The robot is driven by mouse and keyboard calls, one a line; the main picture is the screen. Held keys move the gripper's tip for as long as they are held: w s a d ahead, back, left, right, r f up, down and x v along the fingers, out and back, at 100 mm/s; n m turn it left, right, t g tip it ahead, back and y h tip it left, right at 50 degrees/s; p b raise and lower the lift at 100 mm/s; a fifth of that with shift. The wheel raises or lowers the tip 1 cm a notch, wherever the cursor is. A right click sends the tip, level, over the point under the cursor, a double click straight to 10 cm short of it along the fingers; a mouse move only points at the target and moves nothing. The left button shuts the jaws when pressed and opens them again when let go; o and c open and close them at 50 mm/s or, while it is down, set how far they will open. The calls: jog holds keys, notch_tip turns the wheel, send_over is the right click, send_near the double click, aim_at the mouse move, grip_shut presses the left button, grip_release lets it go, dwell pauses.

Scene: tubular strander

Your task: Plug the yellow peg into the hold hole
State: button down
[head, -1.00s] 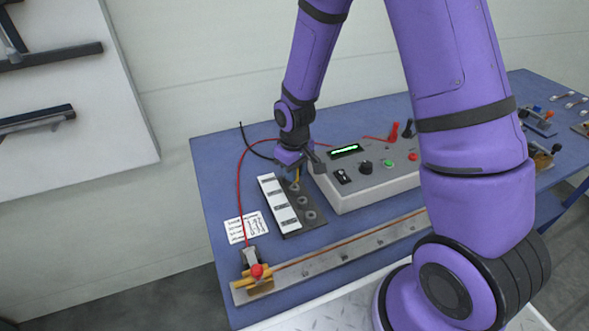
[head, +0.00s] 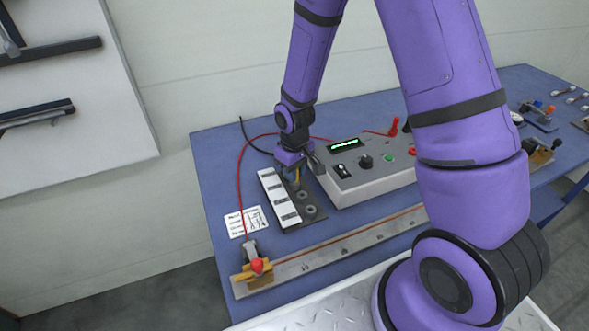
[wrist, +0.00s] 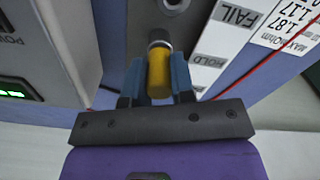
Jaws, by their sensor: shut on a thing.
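My gripper (wrist: 158,82) is shut on the yellow peg (wrist: 159,76), which stands between its two blue fingers. In the wrist view the far end of the peg meets a grey ring beside the HOLD label (wrist: 212,61). I cannot tell how far, if at all, the peg is inside that hole. Another ringed hole (wrist: 173,5) shows by the FAIL label. In the head view my gripper (head: 295,172) is over the far part of the dark holed block (head: 312,215), partly hiding the peg. Two ringed holes nearer the camera are empty.
The grey meter box (head: 370,182) with a green display stands close to the right of the block. A red cable (head: 239,185) arcs at the left. A long rail (head: 330,252) with a clamp lies in front. A printed card (head: 246,222) lies left of the block.

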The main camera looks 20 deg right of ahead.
jog(key=shift+f, duration=0.2)
jog(key=c, duration=0.9)
grip_release()
jog(key=shift+r, duration=0.15)
notch_tip(320, 180, up, 11)
jog(key=shift+r, duration=0.1)
jog(key=s+d+r+m+t, duration=0.25)
jog(key=s+r, duration=0.45)
jog(key=r, duration=0.4)
jog(key=s+d+r+m+t, duration=0.1)
jog(key=s+d+r, duration=0.2)
jog(key=s+r, duration=0.55)
jog(key=shift+m+t, duration=0.45)
jog(key=shift+t, duration=0.4)
jog(key=s+r, duration=0.2)
jog(key=s+d+r, duration=0.1)
jog(key=s+r, duration=0.1)
jog(key=s, duration=0.1)
jog(key=s+r, duration=0.2)
jog(key=shift+s+d, duration=0.2)
jog(key=shift+s, duration=0.1)
